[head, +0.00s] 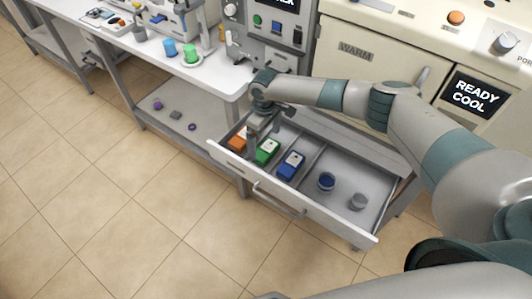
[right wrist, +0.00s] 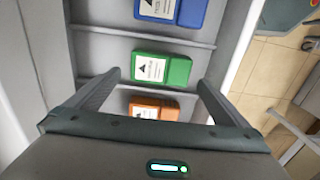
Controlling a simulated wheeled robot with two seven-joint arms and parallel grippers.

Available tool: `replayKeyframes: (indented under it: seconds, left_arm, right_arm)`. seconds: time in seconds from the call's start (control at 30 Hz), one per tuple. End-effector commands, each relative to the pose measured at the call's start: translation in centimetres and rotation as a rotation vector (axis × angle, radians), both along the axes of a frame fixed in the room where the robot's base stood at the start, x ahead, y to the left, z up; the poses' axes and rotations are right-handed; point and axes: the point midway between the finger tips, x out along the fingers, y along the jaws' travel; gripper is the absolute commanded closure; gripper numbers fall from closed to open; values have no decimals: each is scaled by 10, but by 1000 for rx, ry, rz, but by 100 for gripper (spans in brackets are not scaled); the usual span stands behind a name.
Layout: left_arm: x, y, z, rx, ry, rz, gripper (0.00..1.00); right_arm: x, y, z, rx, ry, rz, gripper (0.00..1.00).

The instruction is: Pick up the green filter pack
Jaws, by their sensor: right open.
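The green filter pack (head: 267,151) lies in the open drawer, between an orange pack (head: 239,140) and a blue pack (head: 291,165). It has a white label, and it also shows in the right wrist view (right wrist: 161,69). My right gripper (head: 255,130) is above the orange and green end of the drawer. In the right wrist view its two fingers (right wrist: 158,84) stand wide apart and empty, with the orange pack (right wrist: 154,108) between them and the green pack just beyond their tips. My left gripper is not in view.
The drawer (head: 225,157) has thin dividers between the packs and a front wall with a handle (head: 278,202). Two small round containers, one blue (head: 326,181) and one grey (head: 358,202), stand in its right part. A white bench (head: 222,72) is behind left.

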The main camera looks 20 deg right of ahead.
Motion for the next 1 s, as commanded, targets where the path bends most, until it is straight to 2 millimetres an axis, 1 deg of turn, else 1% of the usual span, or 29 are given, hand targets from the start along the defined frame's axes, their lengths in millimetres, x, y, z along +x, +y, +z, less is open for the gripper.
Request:
replayKeyframes:
  seconds: [0.17, 0.27, 0.6, 0.73, 0.87, 1.0]
  left_arm:
    - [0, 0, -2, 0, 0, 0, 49]
    - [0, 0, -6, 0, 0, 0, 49]
    - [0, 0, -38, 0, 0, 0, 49]
    - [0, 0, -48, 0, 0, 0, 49]
    - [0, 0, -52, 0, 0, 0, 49]
    - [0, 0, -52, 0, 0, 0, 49]
  right_arm:
    - [0, 0, -2, 0, 0, 0, 0]
    - [-1, 0, -6, 0, 0, 0, 0]
    - [-4, -4, -39, -1, -1, 1, 0]
    - [-4, -3, -48, 0, 0, 0, 0]
    - [-5, -3, -53, -1, 1, -1, 0]
    - [-5, -3, -53, -1, 1, -1, 0]
